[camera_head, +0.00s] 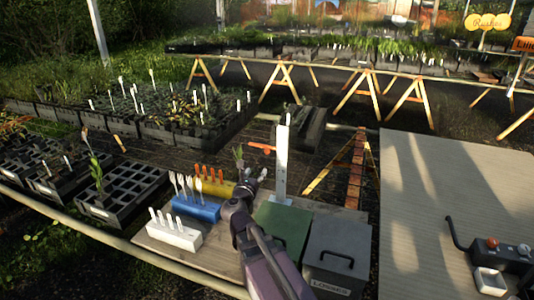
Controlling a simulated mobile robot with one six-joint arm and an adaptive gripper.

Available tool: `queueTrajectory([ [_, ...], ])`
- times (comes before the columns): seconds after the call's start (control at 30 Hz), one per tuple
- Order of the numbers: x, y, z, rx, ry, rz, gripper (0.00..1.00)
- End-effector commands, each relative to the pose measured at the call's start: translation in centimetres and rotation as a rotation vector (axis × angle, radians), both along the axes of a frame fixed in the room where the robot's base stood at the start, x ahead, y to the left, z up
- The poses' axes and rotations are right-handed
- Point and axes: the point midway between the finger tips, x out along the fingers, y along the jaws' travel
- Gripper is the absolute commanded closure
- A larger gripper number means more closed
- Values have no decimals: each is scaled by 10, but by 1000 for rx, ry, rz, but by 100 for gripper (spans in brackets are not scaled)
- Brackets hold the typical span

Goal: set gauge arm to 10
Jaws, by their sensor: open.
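The gauge is a white upright post (282,160) standing at the back of the low board, behind the boxes. An orange gauge arm (262,147) sticks out to the left from the post's upper part. The scale marks are too small to read, so I cannot tell its setting. My gripper (252,178) is open and appears empty. In the picture it lies just left of the post and below the orange arm. I cannot tell its exact distance from the arm, but no contact shows. My own arm hides part of the board.
White (174,236), blue (196,208) and yellow (206,188) blocks hold upright tags on the board's left. A green box (281,225) and a grey lidded box (337,255) stand at the right. A bench (440,180) at far right holds a dark control box (503,254).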

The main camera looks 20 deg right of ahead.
Motion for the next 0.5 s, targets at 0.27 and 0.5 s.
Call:
queueTrajectory([
  [0.27, 3, -1, 0, 1, -1, -1, 35],
  [0.5, 18, -10, 0, 1, -1, -3, 35],
])
